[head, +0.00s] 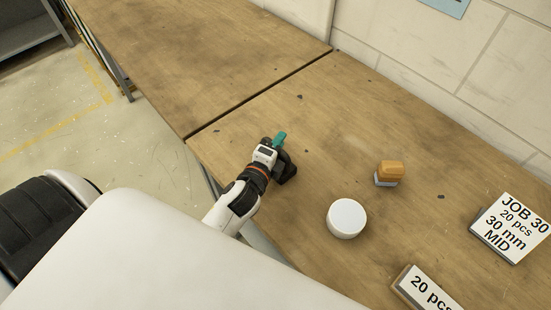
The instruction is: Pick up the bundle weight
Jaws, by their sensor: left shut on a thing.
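My left gripper (284,170) is over the near wooden bench, its black fingers pointing right. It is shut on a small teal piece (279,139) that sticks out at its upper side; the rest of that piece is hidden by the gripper. A white round cylinder (346,218) stands on the bench to the lower right of the gripper. A small block with an orange-brown wooden top and grey base (388,173) stands further right. I cannot tell which of these is the bundle weight. My right gripper is not in view.
A sign reading JOB 30, 20 pcs, 30 mm MID (512,229) stands at the right. A second sign reading 20 pcs (428,289) is at the bottom. Another wooden bench (200,50) adjoins beyond a dark seam. A wall runs behind.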

